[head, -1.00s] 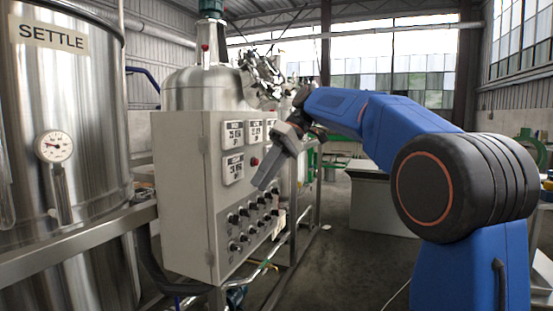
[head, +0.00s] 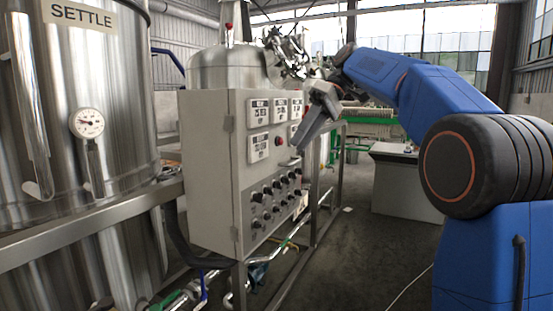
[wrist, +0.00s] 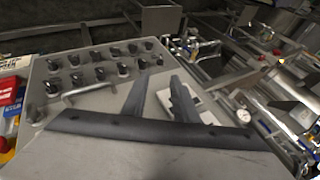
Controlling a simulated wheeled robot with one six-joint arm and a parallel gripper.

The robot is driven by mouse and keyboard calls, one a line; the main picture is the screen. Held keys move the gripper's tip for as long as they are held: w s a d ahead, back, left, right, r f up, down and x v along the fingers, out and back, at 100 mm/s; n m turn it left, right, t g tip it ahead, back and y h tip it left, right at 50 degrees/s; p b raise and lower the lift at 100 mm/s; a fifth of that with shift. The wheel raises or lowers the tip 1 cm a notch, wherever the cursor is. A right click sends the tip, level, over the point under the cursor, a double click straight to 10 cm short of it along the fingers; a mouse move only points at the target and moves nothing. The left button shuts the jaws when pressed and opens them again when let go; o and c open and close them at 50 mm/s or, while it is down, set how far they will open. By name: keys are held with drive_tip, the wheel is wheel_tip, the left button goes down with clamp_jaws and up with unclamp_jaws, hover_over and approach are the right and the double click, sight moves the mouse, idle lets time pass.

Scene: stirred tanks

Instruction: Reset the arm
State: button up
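My blue arm (head: 420,85) reaches in from the right, bent at the elbow, with its wrist beside the grey control cabinet (head: 212,170). My gripper (head: 299,147) points down and left in front of the cabinet's face, close to the gauges and knobs; the head view does not settle whether it touches. In the wrist view my gripper (wrist: 160,80) has two dark fingers standing apart, with nothing between them. The cabinet's knob panel (wrist: 100,95) lies beyond the fingers there.
A steel tank marked SETTLE (head: 85,60) with a dial (head: 89,122) stands at the left. A domed steel vessel (head: 228,68) is behind the cabinet. Pipes (head: 190,290) run low along the floor. A pale bench (head: 402,180) stands back right; the floor between is clear.

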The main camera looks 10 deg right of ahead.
drive_tip(key=s+d+f+m+t+h, duration=0.2)
drive_tip(key=s+d+f+m, duration=0.1)
drive_tip(key=s+f, duration=0.8)
drive_tip(key=s+d+f+m+t+h, duration=0.2)
drive_tip(key=s+d+f+m, duration=0.1)
drive_tip(key=s+f, duration=0.8)
drive_tip(key=s+d+f+m+t+h, duration=0.2)
drive_tip(key=s+d+f, duration=0.3)
drive_tip(key=s+f, duration=0.6)
wheel_tip(320, 180, down, 3)
drive_tip(key=shift+s+d+f+m+t+h, duration=0.1)
drive_tip(key=shift+s+d+m+t+h, duration=0.25)
drive_tip(key=shift+m+h, duration=0.25)
drive_tip(key=shift+a, duration=0.2)
